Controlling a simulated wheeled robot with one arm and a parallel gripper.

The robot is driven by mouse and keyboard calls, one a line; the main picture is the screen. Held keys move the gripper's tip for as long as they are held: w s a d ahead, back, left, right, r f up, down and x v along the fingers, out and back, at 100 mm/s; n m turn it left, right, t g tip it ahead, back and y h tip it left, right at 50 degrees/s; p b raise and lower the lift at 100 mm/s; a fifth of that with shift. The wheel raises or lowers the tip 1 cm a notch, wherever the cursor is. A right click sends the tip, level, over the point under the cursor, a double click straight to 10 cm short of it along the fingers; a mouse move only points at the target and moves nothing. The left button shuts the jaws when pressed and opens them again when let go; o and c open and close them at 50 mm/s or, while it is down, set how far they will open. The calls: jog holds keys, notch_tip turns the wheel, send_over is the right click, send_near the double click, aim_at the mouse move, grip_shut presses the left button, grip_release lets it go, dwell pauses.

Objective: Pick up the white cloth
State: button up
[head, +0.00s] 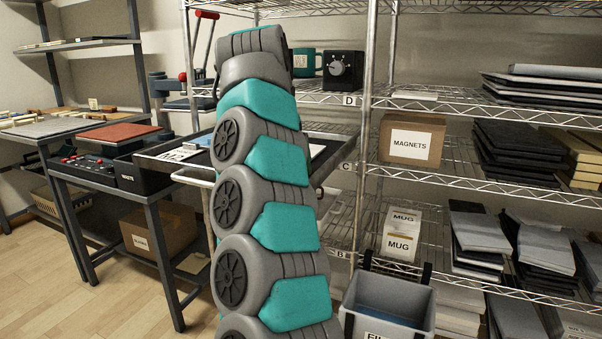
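I see no thing that I can clearly tell is the white cloth. A black tray (335,137) on a cart shows on both sides of my arm, and my arm hides its middle. A flat white patch (317,150) lies in the tray just right of my arm; I cannot tell whether it is cloth or paper. A white sheet with dark print (179,154) lies at the tray's left. My arm rises through the middle of the head view, and my gripper is not visible.
A wire shelf rack on the right holds a MAGNETS box (410,140), a MUG box (401,233), a teal mug (305,62) and dark stacks (517,150). A grey bin (388,302) stands low in front. A bench with a heat press (120,133) is left. Floor is clear at lower left.

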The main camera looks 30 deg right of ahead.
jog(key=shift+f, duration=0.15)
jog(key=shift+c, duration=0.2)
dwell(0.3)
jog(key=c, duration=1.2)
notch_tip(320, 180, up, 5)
jog(key=p, duration=0.4)
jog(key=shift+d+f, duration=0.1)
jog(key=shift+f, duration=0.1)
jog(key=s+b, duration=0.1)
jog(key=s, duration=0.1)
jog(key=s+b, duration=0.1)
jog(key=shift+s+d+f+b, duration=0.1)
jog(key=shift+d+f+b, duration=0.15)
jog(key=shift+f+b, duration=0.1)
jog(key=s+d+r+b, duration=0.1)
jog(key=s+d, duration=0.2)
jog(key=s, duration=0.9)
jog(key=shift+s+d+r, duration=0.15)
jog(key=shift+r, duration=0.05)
